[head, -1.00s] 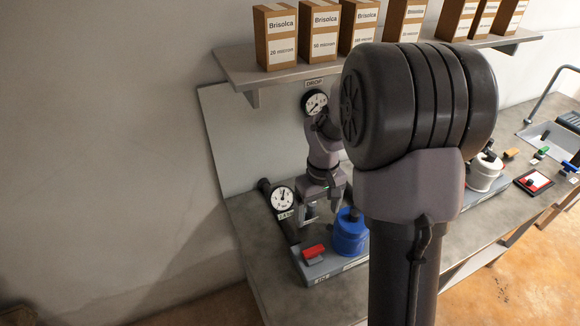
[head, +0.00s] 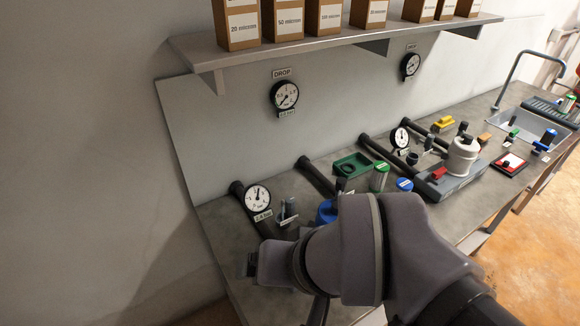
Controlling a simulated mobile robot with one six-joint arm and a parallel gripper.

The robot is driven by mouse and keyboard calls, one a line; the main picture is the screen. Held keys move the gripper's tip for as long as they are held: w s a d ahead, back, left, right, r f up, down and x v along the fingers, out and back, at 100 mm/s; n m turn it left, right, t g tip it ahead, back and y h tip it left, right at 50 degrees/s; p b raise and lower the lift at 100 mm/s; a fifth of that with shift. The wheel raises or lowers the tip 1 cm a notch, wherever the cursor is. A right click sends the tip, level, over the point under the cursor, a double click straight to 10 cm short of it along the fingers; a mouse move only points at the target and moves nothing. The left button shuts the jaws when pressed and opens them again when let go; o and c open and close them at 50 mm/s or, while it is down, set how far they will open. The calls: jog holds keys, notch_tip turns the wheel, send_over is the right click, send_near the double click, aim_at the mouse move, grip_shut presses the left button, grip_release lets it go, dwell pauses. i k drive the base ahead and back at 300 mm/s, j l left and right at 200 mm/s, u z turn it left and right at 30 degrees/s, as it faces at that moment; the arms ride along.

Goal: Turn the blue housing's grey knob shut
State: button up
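The blue housing (head: 326,212) stands on the bench in the head view, and only a small strip of it shows behind my arm. A dark knob-like piece (head: 341,185) rises just above that strip; I cannot tell its setting. A small grey-blue fitting (head: 290,209) stands to the left, by the pipe. My arm spans the lower middle and covers most of the housing and its base. The arm's end, with my gripper (head: 254,265), points left, in front of the left pipe. The fingers are not clear, and I cannot tell whether they touch anything.
A pressure gauge (head: 257,197) sits on the left pipe. A wall gauge (head: 284,95) hangs below the shelf (head: 330,43) of boxes. A green tray (head: 352,165), green cylinder (head: 378,178) and white housing (head: 463,157) stand to the right.

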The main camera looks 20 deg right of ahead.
aim_at(289, 201)
jog(key=z, duration=0.7)
jog(key=l+u, duration=0.3)
jog(key=l, duration=0.2)
jog(key=i+l+u, duration=0.1)
jog(key=l+u, duration=0.25)
jog(key=l, duration=0.15)
jog(key=l+u, duration=0.3)
jog(key=l, duration=0.15)
jog(key=k+l+u, duration=0.15)
jog(key=l+u, duration=0.2)
jog(key=k+l+u, duration=0.15)
jog(key=l+u, duration=0.15)
jog(key=l, duration=0.25)
jog(key=k+l+u, duration=0.2)
jog(key=l+u, duration=0.15)
jog(key=l, duration=0.1)
